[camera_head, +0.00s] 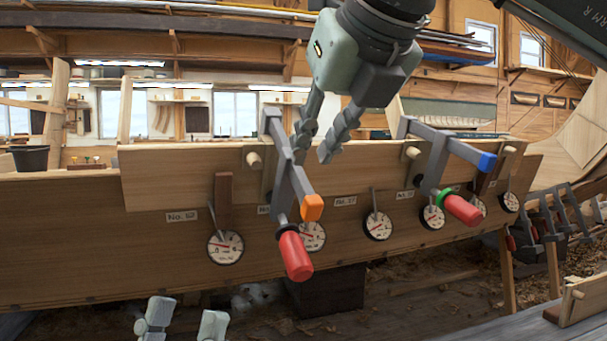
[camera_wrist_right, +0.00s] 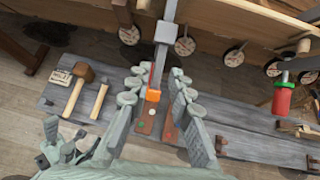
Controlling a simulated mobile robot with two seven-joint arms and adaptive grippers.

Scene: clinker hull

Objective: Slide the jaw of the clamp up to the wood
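A grey bar clamp (camera_head: 290,172) with an orange bar end (camera_head: 312,207) and red handle (camera_head: 295,257) hangs over the top edge of the hull plank (camera_head: 200,165). Its jaw with the handle is on the near side of the plank; I cannot tell the gap to the wood. My right gripper (camera_head: 314,156) is open above and beside this clamp, fingers pointing down. In the right wrist view the bar (camera_wrist_right: 160,55) and orange end (camera_wrist_right: 152,95) show between the open fingers (camera_wrist_right: 155,90); contact is unclear. My left gripper (camera_head: 184,322) is open and empty, low in front.
A second clamp with a blue bar end (camera_head: 487,161) and green-collared red handle (camera_head: 461,209) is on the plank to the right. Several round dials (camera_head: 225,247) hang along the hull. A bench (camera_wrist_right: 60,95) below carries a mallet (camera_wrist_right: 82,73) and other tools.

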